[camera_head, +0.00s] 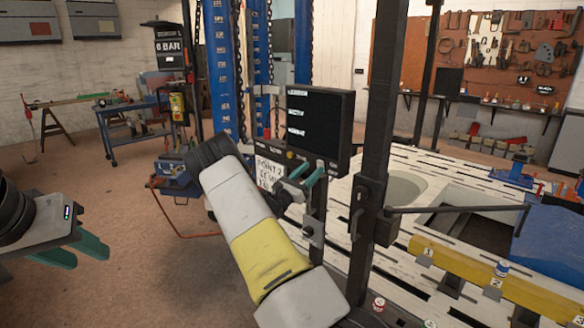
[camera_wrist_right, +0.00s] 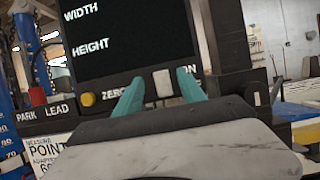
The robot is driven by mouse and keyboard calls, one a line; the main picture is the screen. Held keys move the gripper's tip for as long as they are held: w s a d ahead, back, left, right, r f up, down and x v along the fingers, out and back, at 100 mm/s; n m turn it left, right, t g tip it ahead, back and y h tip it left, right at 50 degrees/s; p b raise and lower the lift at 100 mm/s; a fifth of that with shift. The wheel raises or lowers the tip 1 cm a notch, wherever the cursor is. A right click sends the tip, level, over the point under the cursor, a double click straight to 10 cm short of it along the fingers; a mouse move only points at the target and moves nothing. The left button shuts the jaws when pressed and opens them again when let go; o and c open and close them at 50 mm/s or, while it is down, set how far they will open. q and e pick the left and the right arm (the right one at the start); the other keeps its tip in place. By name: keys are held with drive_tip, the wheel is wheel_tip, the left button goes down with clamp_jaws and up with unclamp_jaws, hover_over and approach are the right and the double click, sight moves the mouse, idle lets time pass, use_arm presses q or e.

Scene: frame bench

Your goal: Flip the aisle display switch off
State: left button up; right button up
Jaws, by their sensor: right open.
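The aisle display (camera_head: 312,115) is a black box with a dark screen, mounted beside a dark post; it fills the upper part of the right wrist view (camera_wrist_right: 130,40). Its switch (camera_wrist_right: 162,83) is a small pale rocker on the lower panel, with the letters "ON" to its right. My right gripper (camera_head: 307,172) is open just in front of that panel. In the right wrist view its teal fingertips (camera_wrist_right: 161,84) stand on either side of the switch; I cannot tell whether they touch it. My left gripper (camera_head: 75,252) is open and empty at the far left, well away from the display.
A yellow round button (camera_wrist_right: 87,99) labelled "ZERO" sits left of the switch. A white sign (camera_head: 268,173) hangs below the display. The dark post (camera_head: 375,130) stands close on the right, before a slatted bench (camera_head: 425,160) with a yellow rail (camera_head: 460,266). Open floor lies left.

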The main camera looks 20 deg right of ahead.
drive_tip(key=v, duration=0.5)
drive_tip(key=shift+d, duration=0.1)
drive_tip(key=s+d+r+m+g+y, duration=0.2)
drive_tip(key=s+d+r+m+g, duration=0.15)
drive_tip(key=s+m+g, duration=0.45)
drive_tip(key=s+a+m+g+y, duration=0.3)
drive_tip(key=s+m+y, duration=0.4)
drive_tip(key=s, duration=0.6)
drive_tip(key=s+a+r+m+t+y, duration=0.2)
drive_tip(key=s+a+r+y, duration=0.1)
drive_tip(key=a, duration=0.5)
drive_tip(key=s+a+r+m+t+y, duration=0.2)
drive_tip(key=s+a+r+t+y, duration=0.1)
drive_tip(key=s+a+y, duration=0.3)
drive_tip(key=s+a+r+m+t+y, duration=0.3)
drive_tip(key=s+a+r+y, duration=0.1)
drive_tip(key=a, duration=0.6)
drive_tip(key=shift+s+a+r+y, duration=0.4)
drive_tip(key=shift+s+y, duration=0.1)
drive_tip(key=shift+s, duration=0.25)
drive_tip(key=shift+d, duration=0.1)
